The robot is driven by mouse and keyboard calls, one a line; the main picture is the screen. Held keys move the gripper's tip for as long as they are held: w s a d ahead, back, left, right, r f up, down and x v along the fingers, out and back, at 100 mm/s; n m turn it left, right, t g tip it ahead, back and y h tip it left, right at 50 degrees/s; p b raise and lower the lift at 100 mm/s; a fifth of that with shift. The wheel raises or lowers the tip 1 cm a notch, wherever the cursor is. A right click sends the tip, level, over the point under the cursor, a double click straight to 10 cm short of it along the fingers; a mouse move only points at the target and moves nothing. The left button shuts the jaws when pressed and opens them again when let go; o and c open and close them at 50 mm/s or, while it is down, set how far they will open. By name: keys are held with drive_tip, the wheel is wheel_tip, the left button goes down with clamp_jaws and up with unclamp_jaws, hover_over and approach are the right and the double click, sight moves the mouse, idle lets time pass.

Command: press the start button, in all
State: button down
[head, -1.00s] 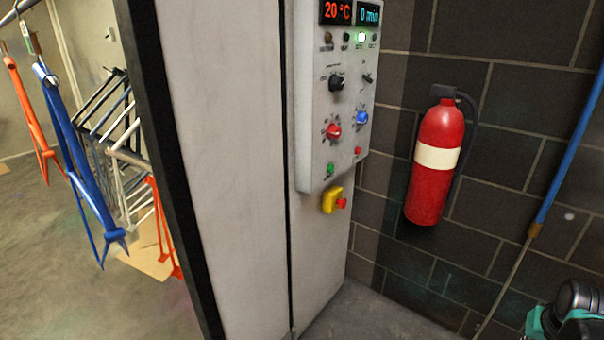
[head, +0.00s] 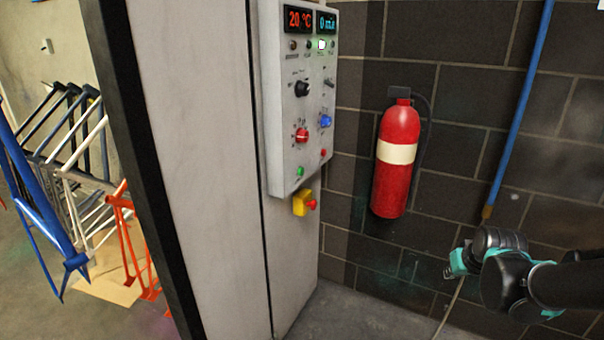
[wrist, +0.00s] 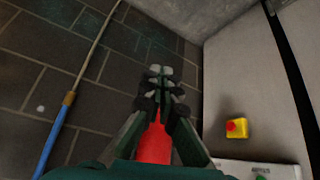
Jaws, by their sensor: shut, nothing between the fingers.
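The grey control panel (head: 275,110) is fixed to the booth wall. Low on its front is a small green button (head: 300,171), with a small red button (head: 323,153) to its right. In the wrist view the panel's edge (wrist: 230,165) shows at the bottom, with a bit of the green button (wrist: 260,178). My gripper (head: 449,270) is at the lower right, well right of the panel and touching nothing. Its fingers (wrist: 160,70) are closed together and empty in the wrist view.
A yellow box with a red emergency knob (head: 302,203) sits below the panel. A red fire extinguisher (head: 396,180) hangs on the brick wall between panel and gripper. A blue pipe (head: 522,100) runs down the wall. Bike frames (head: 80,150) hang at the left.

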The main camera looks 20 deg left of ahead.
sight(301, 171)
drive_tip(key=w+a+r+n+t+y, duration=0.1)
drive_tip(key=w+a+r+n+y, duration=0.1)
drive_tip(key=a, duration=1.1)
drive_tip(key=w+a+r+n+t+y, duration=0.2)
drive_tip(key=w+a+r+n, duration=0.3)
drive_tip(key=w+a, duration=0.4)
drive_tip(key=w+a+r+n+t+y, duration=0.1)
drive_tip(key=w+a+r+n+y, duration=0.2)
drive_tip(key=a, duration=1.3)
drive_tip(key=w+r+y, duration=0.1)
drive_tip(key=w, duration=0.1)
drive_tip(key=shift+w+a+r+n, duration=0.3)
drive_tip(key=shift+w, duration=0.1)
drive_tip(key=shift+a, duration=0.15)
drive_tip(key=a, duration=0.8)
drive_tip(key=shift+w+a, duration=0.25)
drive_tip(key=shift+w, duration=0.15)
drive_tip(key=shift+a, duration=0.4)
